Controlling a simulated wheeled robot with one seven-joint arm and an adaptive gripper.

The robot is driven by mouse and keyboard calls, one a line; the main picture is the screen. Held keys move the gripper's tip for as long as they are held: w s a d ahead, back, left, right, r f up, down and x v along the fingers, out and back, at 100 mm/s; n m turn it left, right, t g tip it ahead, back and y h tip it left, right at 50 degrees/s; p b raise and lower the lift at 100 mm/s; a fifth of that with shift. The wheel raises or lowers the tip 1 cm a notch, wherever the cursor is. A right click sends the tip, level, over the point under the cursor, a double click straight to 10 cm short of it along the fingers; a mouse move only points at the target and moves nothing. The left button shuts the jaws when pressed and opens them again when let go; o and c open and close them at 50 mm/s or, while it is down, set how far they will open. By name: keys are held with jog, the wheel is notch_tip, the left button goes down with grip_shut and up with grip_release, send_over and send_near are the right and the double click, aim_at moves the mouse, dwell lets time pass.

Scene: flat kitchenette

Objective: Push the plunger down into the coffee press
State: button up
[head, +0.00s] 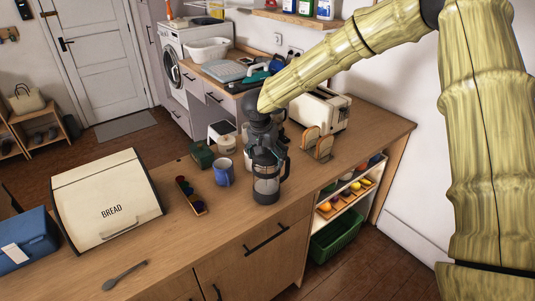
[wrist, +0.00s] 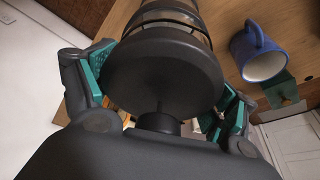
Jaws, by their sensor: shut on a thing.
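The coffee press (head: 266,187) stands upright on the wooden counter, with a clear glass body, dark bands and a black handle on its right. My gripper (head: 262,133) comes down over its top from above. In the wrist view, my gripper (wrist: 167,88) has its teal-padded fingers on both sides of the wide dark lid (wrist: 163,72), shut on it. The plunger's dark knob (wrist: 158,123) shows between the lid and my palm, close to the palm. The glass body (wrist: 170,12) shows beyond the lid. The plunger's depth inside the glass cannot be told.
A blue mug (head: 223,172) stands just left of the press, and a tray of dark pods (head: 190,194) lies farther left. A bread box (head: 105,200) fills the left. Bread slices in a rack (head: 318,145) and a toaster (head: 320,108) stand right and behind.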

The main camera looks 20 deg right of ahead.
jog(key=shift+f, duration=0.8)
dwell(0.6)
jog(key=o, duration=0.9)
